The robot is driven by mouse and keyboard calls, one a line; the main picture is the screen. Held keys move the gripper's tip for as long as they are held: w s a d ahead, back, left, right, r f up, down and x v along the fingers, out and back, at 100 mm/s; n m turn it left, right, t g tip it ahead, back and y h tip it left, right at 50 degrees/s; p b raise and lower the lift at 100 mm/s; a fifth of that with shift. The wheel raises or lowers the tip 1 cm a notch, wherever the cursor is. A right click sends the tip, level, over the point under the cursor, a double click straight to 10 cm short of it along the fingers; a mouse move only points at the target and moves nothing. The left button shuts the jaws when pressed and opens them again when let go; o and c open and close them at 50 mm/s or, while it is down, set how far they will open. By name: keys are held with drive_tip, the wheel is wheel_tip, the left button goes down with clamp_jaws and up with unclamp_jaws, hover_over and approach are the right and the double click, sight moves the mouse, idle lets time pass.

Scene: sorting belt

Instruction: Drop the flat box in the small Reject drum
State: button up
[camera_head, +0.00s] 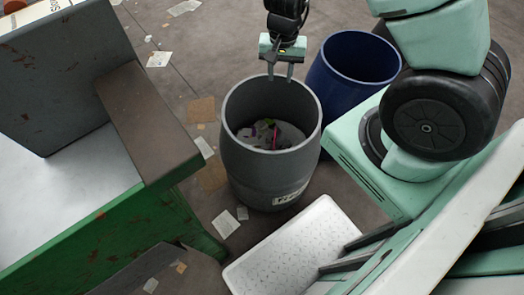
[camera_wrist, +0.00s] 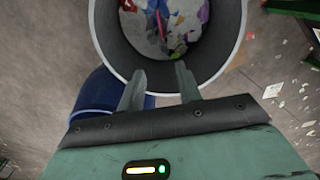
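A small grey drum (camera_head: 253,178) stands upright on the floor with an open top; its front label is too small to read surely. Mixed litter (camera_head: 270,133), with white, pink and green bits, lies inside; it also shows in the wrist view (camera_wrist: 165,28). My gripper (camera_head: 281,73) points down at the drum's far rim, fingers apart with nothing between them. In the wrist view my gripper (camera_wrist: 160,86) shows the same gap, near the drum's rim (camera_wrist: 117,65). I cannot pick out the flat box in either view; whether it is among the litter is unclear.
A larger blue drum (camera_head: 345,88) stands right behind the grey one, close to it. A green-sided sorting belt (camera_head: 115,235) with a grey bed fills the left. Loose papers and cardboard scraps (camera_head: 201,110) lie on the floor between belt and drum.

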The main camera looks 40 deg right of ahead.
wheel_tip(320, 180, up, 7)
drive_tip(key=p, duration=0.2)
drive_tip(key=shift+r, duration=0.15)
idle(0.3)
drive_tip(key=s+a+r+n+y+p, duration=0.1)
drive_tip(key=s+a+r+n, duration=0.3)
drive_tip(key=a, duration=0.4)
drive_tip(key=s+a+r+n+y+p, duration=0.1)
drive_tip(key=s+a+r+n, duration=0.15)
drive_tip(key=a+r, duration=0.45)
drive_tip(key=s+a+r+n+p, duration=0.1)
drive_tip(key=s+a+r+n, duration=0.2)
drive_tip(key=s+r+n, duration=0.1)
drive_tip(key=s+a+r+n+h+p, duration=0.1)
drive_tip(key=s+a+r+n, duration=0.2)
drive_tip(key=s, duration=0.4)
drive_tip(key=a+n, duration=0.1)
drive_tip(key=n, duration=0.1)
drive_tip(key=shift+a+r+n, duration=0.25)
drive_tip(key=shift+r+n, duration=0.1)
drive_tip(key=shift+s, duration=0.2)
